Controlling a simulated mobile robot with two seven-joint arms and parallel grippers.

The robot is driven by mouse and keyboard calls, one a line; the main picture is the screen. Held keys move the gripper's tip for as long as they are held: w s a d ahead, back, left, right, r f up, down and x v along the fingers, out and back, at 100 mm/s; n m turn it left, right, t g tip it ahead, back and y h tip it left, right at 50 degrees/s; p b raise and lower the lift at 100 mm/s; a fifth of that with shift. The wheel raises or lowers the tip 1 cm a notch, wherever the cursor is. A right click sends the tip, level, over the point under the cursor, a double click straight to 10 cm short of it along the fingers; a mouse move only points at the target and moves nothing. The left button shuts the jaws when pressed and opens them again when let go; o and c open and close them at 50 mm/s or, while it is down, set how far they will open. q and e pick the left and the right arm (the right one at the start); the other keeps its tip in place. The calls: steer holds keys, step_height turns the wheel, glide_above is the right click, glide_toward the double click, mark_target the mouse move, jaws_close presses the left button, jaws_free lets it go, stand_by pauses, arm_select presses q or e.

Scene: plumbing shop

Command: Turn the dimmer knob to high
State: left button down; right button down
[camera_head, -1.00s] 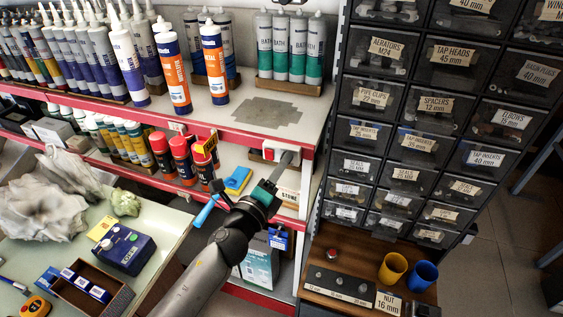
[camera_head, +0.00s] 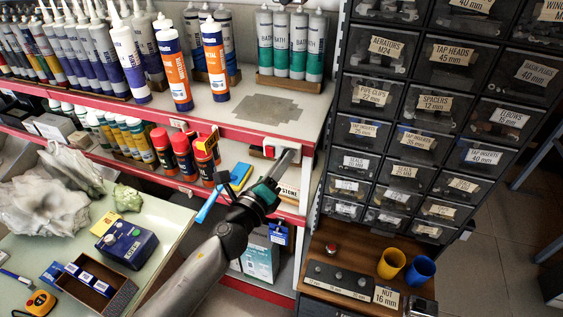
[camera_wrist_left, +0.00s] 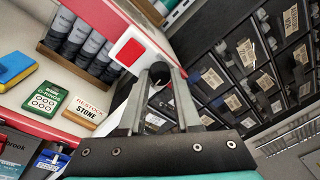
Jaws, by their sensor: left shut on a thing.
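My left gripper (camera_head: 289,156) reaches to the red front edge of the shelf, beside a white plate with a red square (camera_head: 269,149). In the left wrist view the two grey fingers (camera_wrist_left: 161,82) close in on a dark round knob (camera_wrist_left: 159,72) at the shelf edge. The gripper is shut on this knob, just right of the red square (camera_wrist_left: 132,52). The fingers hide most of the knob, and I cannot read its setting. In the head view the knob is hidden by the fingers. My right gripper is not in view.
Sealant cartridges (camera_head: 215,60) stand on the upper shelf (camera_head: 270,110). Spray cans (camera_head: 184,156) and a boxed stone (camera_wrist_left: 85,113) sit below. A dark drawer cabinet (camera_head: 430,110) stands close on the right. Yellow (camera_head: 391,264) and blue cups (camera_head: 420,271) stand on the wooden top beneath.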

arm_select(q)
steer(key=c, duration=0.6)
jaws_free()
steer(key=b+v, duration=0.2)
steer(key=v, duration=1.3)
steer(key=shift+s, duration=0.1)
steer(key=shift+c, duration=0.2)
